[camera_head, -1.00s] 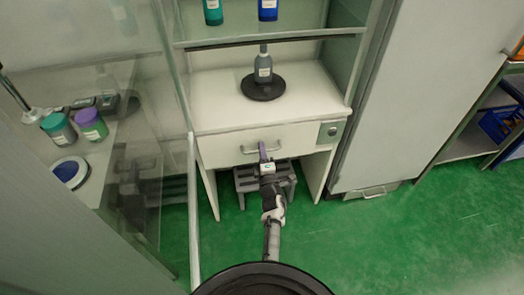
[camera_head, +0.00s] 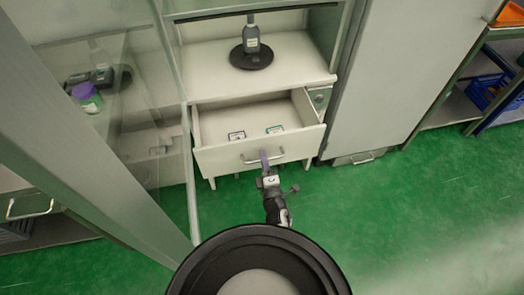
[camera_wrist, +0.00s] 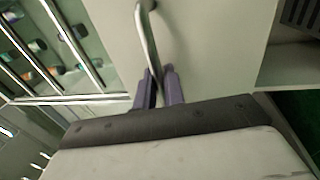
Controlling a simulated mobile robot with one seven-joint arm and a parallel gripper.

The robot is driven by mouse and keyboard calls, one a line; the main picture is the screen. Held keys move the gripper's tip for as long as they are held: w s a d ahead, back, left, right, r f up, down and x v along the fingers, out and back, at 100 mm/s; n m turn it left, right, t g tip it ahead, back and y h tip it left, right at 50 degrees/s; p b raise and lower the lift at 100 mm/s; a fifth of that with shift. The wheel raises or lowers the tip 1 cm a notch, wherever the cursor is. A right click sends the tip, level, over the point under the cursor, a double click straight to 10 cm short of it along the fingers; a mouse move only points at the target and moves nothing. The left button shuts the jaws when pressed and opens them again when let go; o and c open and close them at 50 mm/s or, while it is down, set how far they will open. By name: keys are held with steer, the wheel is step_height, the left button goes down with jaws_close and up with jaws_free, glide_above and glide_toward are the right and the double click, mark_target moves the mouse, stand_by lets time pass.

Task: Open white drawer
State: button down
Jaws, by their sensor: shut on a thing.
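The white drawer (camera_head: 258,146) is pulled out from under the white worktop, and its inside shows from above. The metal handle (camera_head: 280,152) is on the drawer's front. My gripper (camera_head: 264,160) is at the handle. In the wrist view, my gripper's purple fingers (camera_wrist: 160,88) are shut on the curved handle (camera_wrist: 146,35), one on each side of the bar.
A glass panel (camera_head: 145,110) is on the left, and a tall grey cabinet (camera_head: 385,80) on the right. Green floor is clear at right.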

steer(key=shift+s+d, duration=0.1)
steer(key=shift+s, duration=0.35)
steer(key=c, duration=1.6)
jaws_free()
steer(key=shift+s, duration=0.1)
